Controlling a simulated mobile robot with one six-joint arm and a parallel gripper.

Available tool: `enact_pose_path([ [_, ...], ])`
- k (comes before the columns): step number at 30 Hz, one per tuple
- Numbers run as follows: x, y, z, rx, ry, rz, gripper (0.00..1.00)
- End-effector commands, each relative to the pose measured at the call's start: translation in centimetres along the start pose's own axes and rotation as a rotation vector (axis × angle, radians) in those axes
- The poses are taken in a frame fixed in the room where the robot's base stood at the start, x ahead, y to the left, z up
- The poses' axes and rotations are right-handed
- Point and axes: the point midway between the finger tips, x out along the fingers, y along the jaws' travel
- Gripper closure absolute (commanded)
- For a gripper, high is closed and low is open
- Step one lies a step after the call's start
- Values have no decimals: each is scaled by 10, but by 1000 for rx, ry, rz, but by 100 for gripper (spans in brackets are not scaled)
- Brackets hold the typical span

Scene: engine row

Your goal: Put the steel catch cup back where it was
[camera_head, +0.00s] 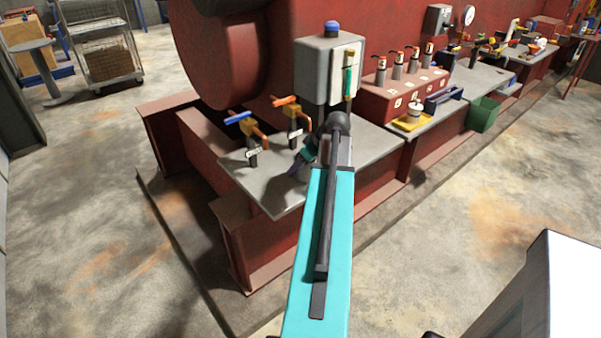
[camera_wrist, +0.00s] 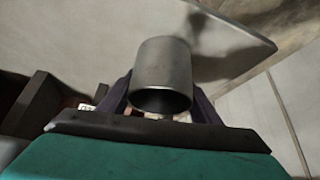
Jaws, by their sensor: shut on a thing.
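The steel catch cup (camera_wrist: 163,65) is a plain grey cylinder between the two dark fingers of my gripper (camera_wrist: 162,98) in the wrist view. Its open mouth faces the camera, and it looks empty. A grey plate edge shows behind it; I cannot tell whether they touch. In the head view my gripper (camera_head: 303,160) is over the grey plate (camera_head: 275,194), right of two tagged valves, one with a blue handle (camera_head: 238,117) and one with an orange handle (camera_head: 286,101). The cup is hidden there by my arm.
A grey tank (camera_head: 314,70) with a blue cap and green sight glass stands behind my gripper. To its right are a red block (camera_head: 392,100) with several oilers, a yellow tray (camera_head: 408,125) and a green bin (camera_head: 484,115). The plate's front left is bare.

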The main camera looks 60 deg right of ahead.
Motion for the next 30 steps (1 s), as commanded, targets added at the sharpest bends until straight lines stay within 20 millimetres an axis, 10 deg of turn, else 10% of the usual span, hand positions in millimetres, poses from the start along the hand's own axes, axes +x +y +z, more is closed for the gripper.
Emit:
enact_pose_path([
  [30,29,0,19,0,1,0,67],
])
